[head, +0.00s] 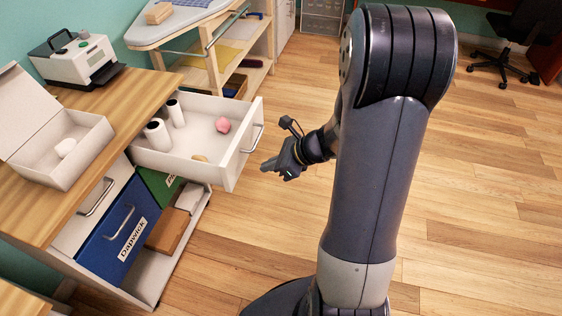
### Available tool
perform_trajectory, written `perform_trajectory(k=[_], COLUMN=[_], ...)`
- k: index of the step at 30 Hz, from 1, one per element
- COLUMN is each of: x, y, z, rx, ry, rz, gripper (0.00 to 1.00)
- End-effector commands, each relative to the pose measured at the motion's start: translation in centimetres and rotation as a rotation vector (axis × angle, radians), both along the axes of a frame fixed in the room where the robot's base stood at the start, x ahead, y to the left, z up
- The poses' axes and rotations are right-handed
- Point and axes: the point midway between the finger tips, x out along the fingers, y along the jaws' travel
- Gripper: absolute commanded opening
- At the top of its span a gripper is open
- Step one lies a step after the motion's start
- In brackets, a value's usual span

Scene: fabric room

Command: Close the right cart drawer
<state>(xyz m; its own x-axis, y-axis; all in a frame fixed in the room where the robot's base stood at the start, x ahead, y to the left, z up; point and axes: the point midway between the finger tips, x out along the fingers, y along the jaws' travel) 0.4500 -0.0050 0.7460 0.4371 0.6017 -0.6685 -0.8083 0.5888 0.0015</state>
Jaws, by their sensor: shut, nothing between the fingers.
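The right cart drawer (239,158) is white and stands pulled out from under the wooden cart top, with a metal bar handle (253,138) on its front. Inside it are white rolls (158,135), a pink ball-like item (223,125) and a small tan item (200,158). My gripper (268,167) is in front of the drawer, to the right of its front panel and a little below the handle. It is shut and empty. I cannot tell whether it touches the drawer; a small gap seems to show.
The left drawer (84,212) is closed. Below are a blue bin (112,232), a green bin (157,188) and a shelf with boxes (165,232). An open white box (62,150) and a label printer (78,60) sit on top.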

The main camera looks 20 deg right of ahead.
Motion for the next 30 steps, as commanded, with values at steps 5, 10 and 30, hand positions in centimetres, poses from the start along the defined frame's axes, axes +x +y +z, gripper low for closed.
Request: perform_trajectory(k=[5,10,30], x=[1.6,3.0,3.9], y=[2.5,4.3,5.4], z=[-2.9,-2.3,-2.3], rx=[0.000,-0.001,-0.002], ry=[0.001,-0.002,-0.001], rz=[0.006,0.005,0.001], gripper=[0.00,0.00,0.00])
